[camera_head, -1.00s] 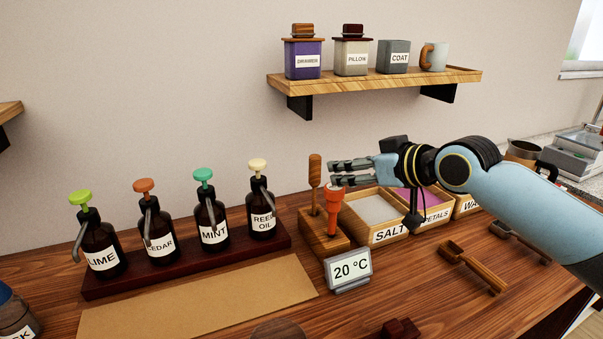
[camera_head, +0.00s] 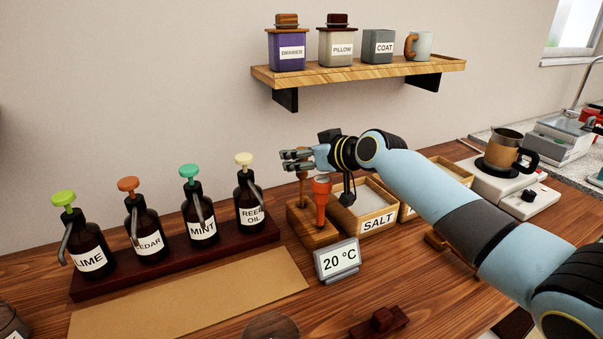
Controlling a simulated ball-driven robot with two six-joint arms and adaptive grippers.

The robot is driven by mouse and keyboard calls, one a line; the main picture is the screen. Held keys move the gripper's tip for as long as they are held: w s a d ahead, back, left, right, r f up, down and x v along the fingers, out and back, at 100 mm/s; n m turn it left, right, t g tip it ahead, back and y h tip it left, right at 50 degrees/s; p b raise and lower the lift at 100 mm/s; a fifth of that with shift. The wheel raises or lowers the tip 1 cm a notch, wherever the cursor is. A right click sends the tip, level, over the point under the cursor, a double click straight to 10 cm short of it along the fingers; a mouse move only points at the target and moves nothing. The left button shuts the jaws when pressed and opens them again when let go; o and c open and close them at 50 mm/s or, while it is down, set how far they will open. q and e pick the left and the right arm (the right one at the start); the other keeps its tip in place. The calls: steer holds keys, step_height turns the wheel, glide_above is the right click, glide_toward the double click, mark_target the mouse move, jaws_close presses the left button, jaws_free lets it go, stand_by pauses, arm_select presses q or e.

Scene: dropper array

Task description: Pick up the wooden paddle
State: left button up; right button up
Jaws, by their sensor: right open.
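The wooden paddle (camera_head: 302,192) stands upright in a wooden block holder (camera_head: 312,234), just behind and left of an orange-red tool (camera_head: 321,200) in the same block. My right gripper (camera_head: 291,160) is open at the height of the paddle's top and hides that part. I cannot tell whether its fingers are around the paddle or in front of it. My left gripper is not in view.
Pump bottles (camera_head: 200,222) stand on a dark rack to the left. A salt bin (camera_head: 378,224) is right of the block, and a 20 °C display (camera_head: 337,261) stands in front. A wall shelf (camera_head: 360,74) is above. A tan mat (camera_head: 190,305) lies clear at the front.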

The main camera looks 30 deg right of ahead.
steer(key=shift+s, duration=0.1)
steer(key=shift+c, duration=0.4)
jaws_close()
steer(key=shift+r, duration=0.1)
